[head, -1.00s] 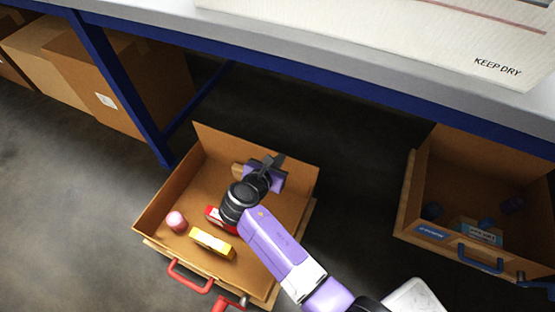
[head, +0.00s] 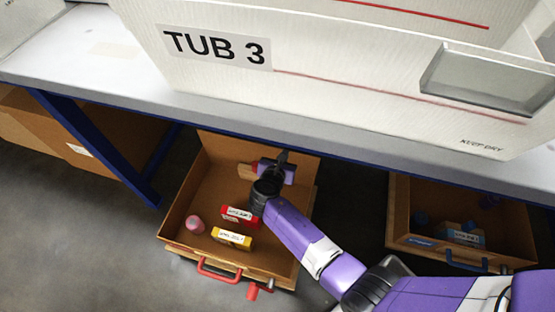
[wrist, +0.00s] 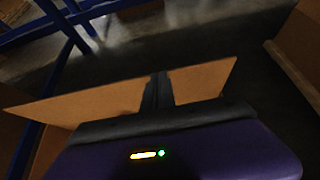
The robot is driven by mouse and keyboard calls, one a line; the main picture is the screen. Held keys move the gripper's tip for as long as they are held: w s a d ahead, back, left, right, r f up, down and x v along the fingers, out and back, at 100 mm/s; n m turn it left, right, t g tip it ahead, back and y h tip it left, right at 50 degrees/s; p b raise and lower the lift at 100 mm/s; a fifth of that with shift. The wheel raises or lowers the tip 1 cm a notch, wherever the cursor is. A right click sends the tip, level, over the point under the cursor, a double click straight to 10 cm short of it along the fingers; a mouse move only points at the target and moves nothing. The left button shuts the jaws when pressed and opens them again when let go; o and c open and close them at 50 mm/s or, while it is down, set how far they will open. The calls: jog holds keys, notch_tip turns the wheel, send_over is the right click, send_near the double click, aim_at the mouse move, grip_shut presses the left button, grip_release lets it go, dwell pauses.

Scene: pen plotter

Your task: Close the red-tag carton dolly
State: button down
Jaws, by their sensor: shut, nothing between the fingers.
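The carton dolly with red handles (head: 219,274) is an open brown carton on a low wooden base, under the front of the bench at left of centre. In the wrist view, the shut fingers (wrist: 158,88) stand before the brown carton wall (wrist: 95,103); contact cannot be told.
A second carton dolly with blue handles (head: 468,263) stands at right under the bench. The bench (head: 90,45), with blue frame, carries a large white tub marked TUB 3 (head: 300,85). Brown boxes (head: 85,140) stand under it at far left. Floor at front left is clear.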

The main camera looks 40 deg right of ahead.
jog(key=w+d+b, duration=0.3)
jog(key=w+d, duration=0.4)
jog(key=d, duration=0.2)
jog(key=w+d+b, duration=0.3)
jog(key=w+d, duration=0.4)
jog(key=d, duration=0.3)
jog(key=shift+d, duration=0.25)
jog(key=shift+d+r+b, duration=0.1)
jog(key=shift+b, duration=0.2)
jog(key=a+f+p+v, duration=0.1)
jog(key=f+p+v, duration=0.1)
jog(key=p+v, duration=0.7)
jog(key=v, duration=0.5)
jog(key=shift+s+p, duration=0.2)
jog(key=shift+p, duration=0.1)
